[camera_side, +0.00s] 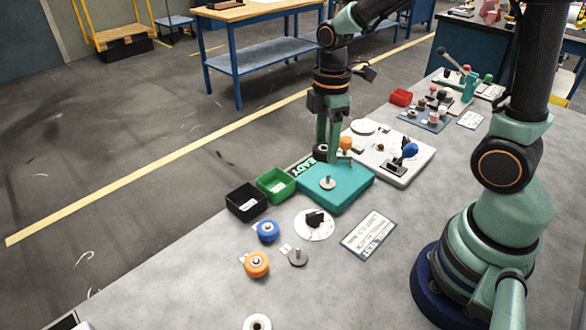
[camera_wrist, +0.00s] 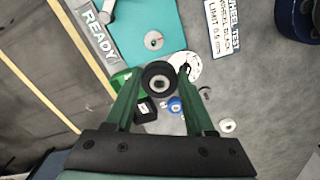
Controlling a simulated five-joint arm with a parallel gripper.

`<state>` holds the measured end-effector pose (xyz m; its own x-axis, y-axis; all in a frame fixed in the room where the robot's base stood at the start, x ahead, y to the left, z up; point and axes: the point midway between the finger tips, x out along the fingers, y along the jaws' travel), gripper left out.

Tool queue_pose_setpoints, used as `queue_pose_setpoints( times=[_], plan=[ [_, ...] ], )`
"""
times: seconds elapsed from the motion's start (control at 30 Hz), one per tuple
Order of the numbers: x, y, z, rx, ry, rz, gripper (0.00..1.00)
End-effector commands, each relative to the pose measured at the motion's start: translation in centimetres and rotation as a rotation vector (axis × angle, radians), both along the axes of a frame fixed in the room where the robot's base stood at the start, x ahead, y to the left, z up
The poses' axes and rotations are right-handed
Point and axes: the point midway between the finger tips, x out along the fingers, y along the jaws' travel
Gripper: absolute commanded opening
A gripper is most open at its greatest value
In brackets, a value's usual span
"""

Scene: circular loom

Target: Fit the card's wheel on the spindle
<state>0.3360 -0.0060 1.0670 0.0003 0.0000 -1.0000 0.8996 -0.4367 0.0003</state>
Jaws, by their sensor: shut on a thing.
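My gripper (camera_side: 328,150) is shut on a black wheel with a pale hub (camera_wrist: 160,79), held between its fingertips. In the side view the wheel (camera_side: 320,152) is in the air above the back part of the teal base (camera_side: 350,186). The spindle (camera_side: 327,182) stands bare on a round metal disc on this base; in the wrist view it shows ahead of the wheel (camera_wrist: 154,40). A "READY" strip (camera_wrist: 100,38) lies along the base's edge. The card (camera_side: 368,235) lies on the table; in the wrist view it seems to read "wheel black, limit 0.6 mm" (camera_wrist: 225,27).
A green bin (camera_side: 277,184) and a black bin (camera_side: 245,203) stand left of the base. Blue (camera_side: 267,231), orange (camera_side: 256,264) and white (camera_side: 257,323) wheels lie in front. A white disc with a black knob (camera_side: 315,223) sits nearby. A white fixture (camera_side: 410,170) stands behind right.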

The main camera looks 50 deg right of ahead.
Motion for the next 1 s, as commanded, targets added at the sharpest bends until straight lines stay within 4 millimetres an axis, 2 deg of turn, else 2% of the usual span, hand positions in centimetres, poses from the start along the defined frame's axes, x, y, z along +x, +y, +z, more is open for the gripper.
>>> queue_pose_setpoints(
  times=[0.03, 0.1, 0.33, 1.0],
  plan=[
    [0.1, -1.1, 0.5, 0.000, -0.003, -0.029, 0.00],
    [0.2, -2.0, 1.0, 0.000, -0.002, -0.052, 0.00],
    [0.1, -2.9, 0.9, 0.000, 0.001, -0.074, 0.00],
    [0.1, -2.8, -4.4, 0.000, 0.003, -0.071, 0.00]
  ],
)
